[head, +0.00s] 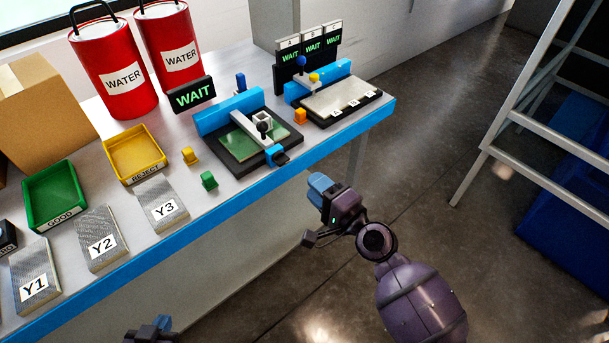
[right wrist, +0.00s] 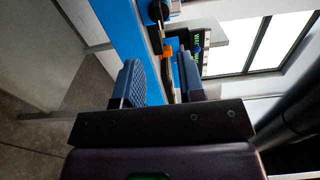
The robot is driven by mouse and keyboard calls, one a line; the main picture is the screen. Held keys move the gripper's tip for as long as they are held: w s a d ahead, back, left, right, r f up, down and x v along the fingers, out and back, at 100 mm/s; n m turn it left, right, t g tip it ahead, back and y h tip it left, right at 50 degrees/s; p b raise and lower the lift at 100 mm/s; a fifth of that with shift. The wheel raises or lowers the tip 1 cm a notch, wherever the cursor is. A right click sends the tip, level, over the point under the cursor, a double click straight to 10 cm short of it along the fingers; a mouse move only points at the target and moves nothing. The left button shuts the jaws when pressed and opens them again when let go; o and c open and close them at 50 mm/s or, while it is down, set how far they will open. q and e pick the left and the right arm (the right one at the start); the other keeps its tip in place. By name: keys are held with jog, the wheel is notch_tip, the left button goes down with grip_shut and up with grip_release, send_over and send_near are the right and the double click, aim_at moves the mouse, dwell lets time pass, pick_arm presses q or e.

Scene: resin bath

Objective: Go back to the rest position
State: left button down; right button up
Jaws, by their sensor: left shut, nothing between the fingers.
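My right gripper (head: 320,188) is in front of the bench, over the floor, with its blue fingers pointing towards the bench. In the right wrist view its two fingers (right wrist: 160,82) stand apart with nothing between them. My left gripper (head: 155,325) is at the bottom edge of the head view, partly cut off, below the bench front; it is shut and holds nothing.
The bench (head: 225,195) with a blue front edge carries plates Y1 (head: 35,278), Y2 (head: 101,240) and Y3 (head: 161,205), a green tray (head: 55,193), a yellow tray (head: 135,152) and two fixtures. A white ladder-like frame (head: 540,120) stands at right. Floor between is clear.

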jog(key=shift+s+d, duration=0.4)
jog(key=shift+s, duration=0.2)
jog(key=s+d+f+n+g+h, duration=0.1)
jog(key=s+d+f+n+h, duration=0.25)
jog(key=d+n, duration=0.25)
jog(key=s+d+f+n+h, duration=0.3)
jog(key=d+f+n+h, duration=0.1)
jog(key=d+n, duration=0.2)
jog(key=s+d+f+g+h, duration=0.1)
jog(key=s+d+f, duration=0.2)
jog(key=s, duration=0.4)
jog(key=s+d+f+g+h, duration=0.1)
jog(key=s+d+f+h, duration=0.1)
jog(key=s+d, duration=0.3)
jog(key=shift+s+d+f+g, duration=0.15)
jog(key=shift+s+f+g, duration=0.15)
jog(key=shift+s+f, duration=0.7)
